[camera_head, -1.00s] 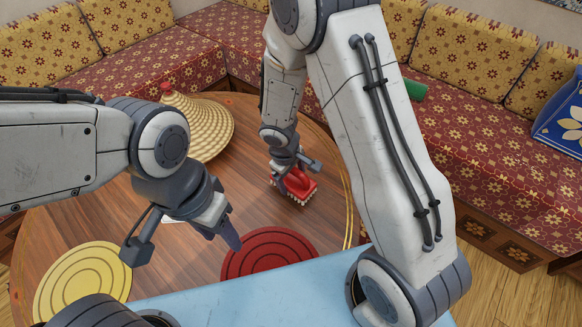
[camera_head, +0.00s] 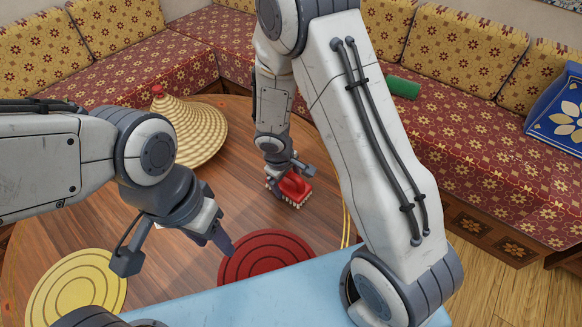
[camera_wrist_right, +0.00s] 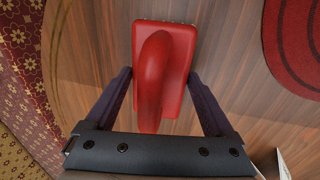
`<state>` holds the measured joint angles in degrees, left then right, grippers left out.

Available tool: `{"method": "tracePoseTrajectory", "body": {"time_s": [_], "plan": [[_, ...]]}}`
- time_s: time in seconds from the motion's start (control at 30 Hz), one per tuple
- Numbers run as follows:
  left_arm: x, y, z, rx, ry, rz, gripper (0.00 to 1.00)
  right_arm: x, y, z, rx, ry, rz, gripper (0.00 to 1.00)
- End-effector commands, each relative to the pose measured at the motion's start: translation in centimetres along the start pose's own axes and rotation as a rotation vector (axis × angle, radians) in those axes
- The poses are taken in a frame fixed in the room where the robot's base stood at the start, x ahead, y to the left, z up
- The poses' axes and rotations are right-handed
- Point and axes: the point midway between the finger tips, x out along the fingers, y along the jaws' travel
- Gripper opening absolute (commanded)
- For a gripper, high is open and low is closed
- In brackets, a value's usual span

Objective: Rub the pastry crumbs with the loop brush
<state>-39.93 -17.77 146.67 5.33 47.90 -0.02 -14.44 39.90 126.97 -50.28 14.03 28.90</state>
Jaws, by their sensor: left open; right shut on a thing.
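The red loop brush (camera_head: 298,187) is on the round wooden table, bristles down, beside the red mat. My right gripper (camera_head: 288,177) is shut on it from above. In the right wrist view the brush (camera_wrist_right: 178,45) shows its red loop handle between the two dark fingers (camera_wrist_right: 160,85). Pale bristle tips show at its far edge. I make out no pastry crumbs in either view; any under the brush or behind my arms are hidden. My left gripper (camera_head: 222,240) is open and empty, in front of the red mat's left edge in the head view.
On the wooden table (camera_head: 245,180) are a red round mat (camera_head: 265,258), a yellow round mat (camera_head: 80,290) and a woven cone lid (camera_head: 190,130). A light blue surface (camera_head: 260,300) lies nearest me. Patterned benches surround the table. Bare wood shows around the brush.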

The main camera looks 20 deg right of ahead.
Motion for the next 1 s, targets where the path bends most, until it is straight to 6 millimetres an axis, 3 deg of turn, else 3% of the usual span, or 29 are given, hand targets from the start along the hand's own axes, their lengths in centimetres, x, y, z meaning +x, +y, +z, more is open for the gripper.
{"method": "tracePoseTrajectory", "body": {"time_s": [0.1,0.2,0.7,1.0], "plan": [[-0.9,0.1,0.0,0.000,-0.001,0.000,0.50,-0.9,0.0,-0.1,-0.011,-0.001,0.000,0.18],[-1.8,0.1,-0.1,0.000,0.000,0.000,0.50,-3.1,-0.1,-0.5,-0.015,0.004,-0.004,0.18],[-5.8,0.4,-0.3,0.000,0.000,0.000,0.50,-7.5,0.5,-0.8,-0.024,0.005,-0.004,0.18],[-6.5,0.5,-0.3,0.000,0.000,0.000,0.50,-8.3,0.7,-0.8,-0.024,0.004,-0.004,0.18]]}}
